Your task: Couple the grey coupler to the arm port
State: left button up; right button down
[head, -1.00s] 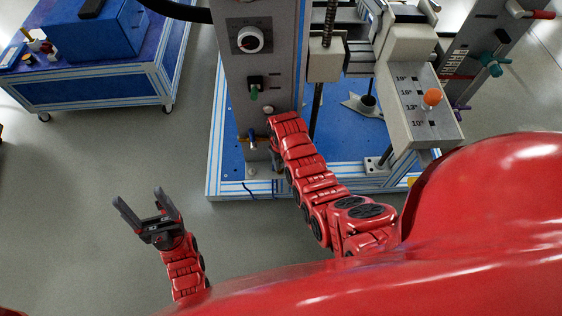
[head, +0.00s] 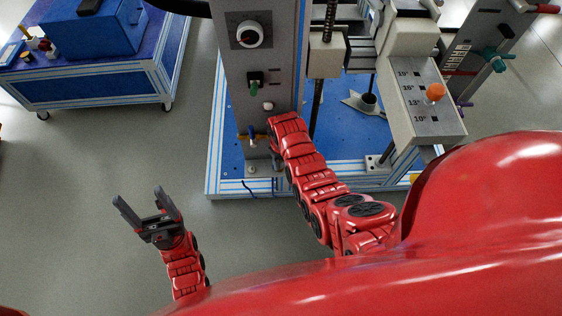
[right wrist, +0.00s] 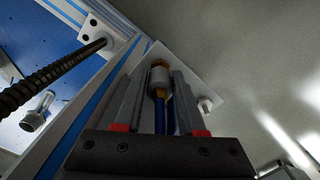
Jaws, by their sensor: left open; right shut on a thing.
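In the right wrist view, a short pale grey coupler (right wrist: 159,78) with brass-coloured ends sits between the two fingers of my right gripper (right wrist: 160,82), which is shut on it. A blue hose (right wrist: 171,119) runs back from it between the fingers. Whether its far end touches a port is hard to tell. In the head view, my right gripper is mostly hidden behind my red arm, low beside the grey column. A small blue and brass fitting (head: 252,139) shows on the column there; I cannot clearly identify the arm port. My left gripper (head: 146,200) is open and empty over the floor.
The grey column (head: 259,75) carries a dial (head: 249,35) and a green switch (head: 254,84), on a blue base plate (head: 232,160). A box with an orange knob (head: 435,92) stands right. A blue cart (head: 95,75) is at upper left. The floor at left is clear.

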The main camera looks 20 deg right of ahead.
jog(key=shift+f+b, duration=0.3)
jog(key=shift+f, duration=0.2)
jog(key=shift+c, duration=2.1)
grip_release()
notch_tip(320, 180, up, 11)
jog(key=shift+w+r, duration=0.15)
notch_tip(320, 180, up, 6)
jog(key=p, duration=0.5)
jog(key=shift+p, duration=0.3)
